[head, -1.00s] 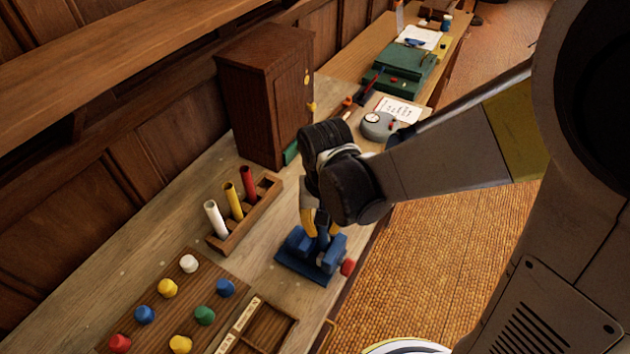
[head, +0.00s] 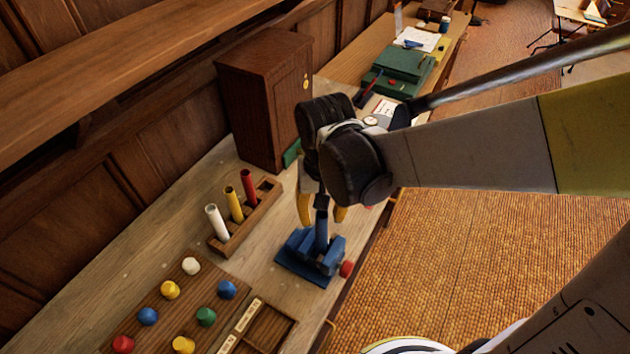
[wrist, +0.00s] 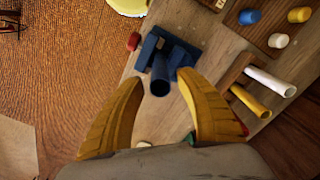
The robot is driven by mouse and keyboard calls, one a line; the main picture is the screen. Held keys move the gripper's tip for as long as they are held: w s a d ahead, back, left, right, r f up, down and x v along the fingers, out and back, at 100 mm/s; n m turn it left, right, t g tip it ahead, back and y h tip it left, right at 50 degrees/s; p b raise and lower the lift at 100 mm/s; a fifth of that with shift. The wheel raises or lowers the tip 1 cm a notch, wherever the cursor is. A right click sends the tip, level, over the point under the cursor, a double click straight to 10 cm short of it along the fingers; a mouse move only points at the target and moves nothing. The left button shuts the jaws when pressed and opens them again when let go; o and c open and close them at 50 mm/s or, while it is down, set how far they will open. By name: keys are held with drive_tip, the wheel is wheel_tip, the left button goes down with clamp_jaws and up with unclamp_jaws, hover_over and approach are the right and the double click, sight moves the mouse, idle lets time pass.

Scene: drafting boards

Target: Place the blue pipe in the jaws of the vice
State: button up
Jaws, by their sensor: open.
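The blue pipe (head: 321,232) stands upright at the blue vice (head: 305,262), its lower end between the jaws. In the wrist view the pipe (wrist: 160,76) is seen nearly end-on, against the vice (wrist: 178,52). My gripper (head: 321,213) is above the vice, its yellow fingers spread on either side of the pipe's upper part. In the wrist view my gripper (wrist: 165,97) is open, with the pipe beyond the gap between the fingertips and touching neither. How deep the pipe sits in the jaws is hidden.
A wooden rack (head: 240,229) holds white, yellow and red pipes left of the vice. A pegboard (head: 190,290) with several coloured pegs and a wooden tray (head: 262,325) are in front. A dark wooden cabinet (head: 258,95) stands behind. The bench edge is close on the right.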

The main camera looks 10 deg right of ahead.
wheel_tip(320, 180, up, 6)
drive_tip(key=shift+f+p, duration=0.2)
drive_tip(key=shift+p, duration=0.3)
drive_tip(key=shift+d+r, duration=0.25)
drive_tip(key=shift+r, duration=0.05)
drive_tip(key=s+d+r+t, duration=0.3)
drive_tip(key=d+r+t, duration=0.3)
drive_tip(key=d, duration=0.5)
drive_tip(key=shift+s+r+t, duration=0.2)
drive_tip(key=shift+s+t, duration=0.15)
drive_tip(key=shift+t, duration=0.25)
